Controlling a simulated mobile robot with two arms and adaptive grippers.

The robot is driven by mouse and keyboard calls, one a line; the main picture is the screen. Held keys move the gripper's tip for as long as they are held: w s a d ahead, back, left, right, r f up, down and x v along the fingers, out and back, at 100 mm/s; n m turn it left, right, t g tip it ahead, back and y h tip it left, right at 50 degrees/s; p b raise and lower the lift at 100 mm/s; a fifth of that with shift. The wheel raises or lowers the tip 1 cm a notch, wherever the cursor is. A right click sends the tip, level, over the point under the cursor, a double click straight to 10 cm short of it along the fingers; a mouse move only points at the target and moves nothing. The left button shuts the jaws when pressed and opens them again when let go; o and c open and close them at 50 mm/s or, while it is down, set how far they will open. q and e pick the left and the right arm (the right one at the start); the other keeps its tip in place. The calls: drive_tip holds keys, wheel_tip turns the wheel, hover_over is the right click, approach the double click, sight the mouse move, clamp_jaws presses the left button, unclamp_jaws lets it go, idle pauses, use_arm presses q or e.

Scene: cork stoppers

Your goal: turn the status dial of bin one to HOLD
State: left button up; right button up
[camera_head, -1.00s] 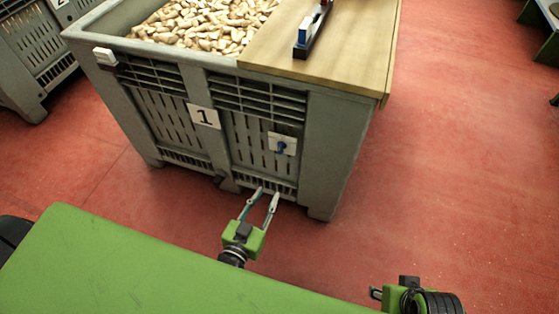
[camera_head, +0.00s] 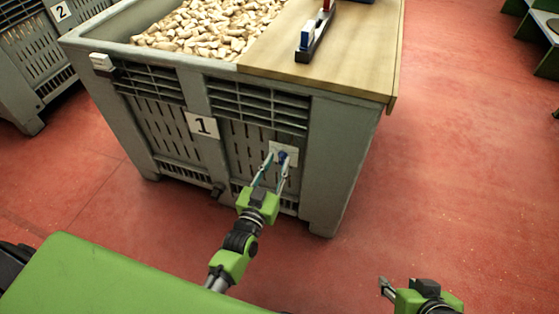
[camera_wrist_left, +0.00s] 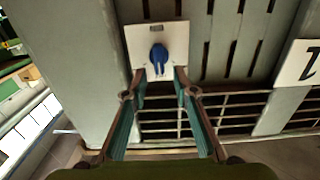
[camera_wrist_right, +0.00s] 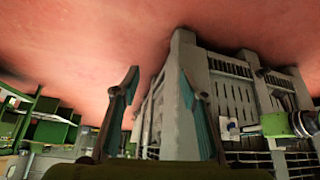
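Bin one (camera_head: 330,150) is a grey slatted crate with a "1" label (camera_head: 202,125), full of cork stoppers (camera_head: 205,27). Its status dial is a blue knob (camera_wrist_left: 158,58) on a white plate (camera_wrist_left: 178,35) on the front face; the plate's markings are too small to read. In the head view the dial (camera_head: 283,156) sits right of the label. My left gripper (camera_wrist_left: 160,72) is open, its fingertips on either side of the knob's lower part; I cannot tell whether they touch it. My right gripper (camera_wrist_right: 162,85) is open and empty, off to the right, away from the bin.
A wooden board (camera_head: 345,55) covers the right part of the bin's top and carries a small rack (camera_head: 315,35) with blue and red pieces. A second bin (camera_head: 35,60) labelled "2" stands at the far left. Open red floor (camera_head: 450,150) lies to the right.

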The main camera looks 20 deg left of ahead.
sight(279, 150)
use_arm(q)
drive_tip(key=shift+w, duration=1.15)
use_arm(e)
drive_tip(key=shift+w+a+r+t, duration=0.25)
drive_tip(key=shift+w+r+t, duration=0.15)
drive_tip(key=shift+w, duration=0.35)
drive_tip(key=shift+w+a+r+t, duration=0.25)
drive_tip(key=shift+w+r+t, duration=0.15)
drive_tip(key=shift+w, duration=0.3)
use_arm(q)
clamp_jaws()
use_arm(e)
drive_tip(key=shift+s+f, duration=0.1)
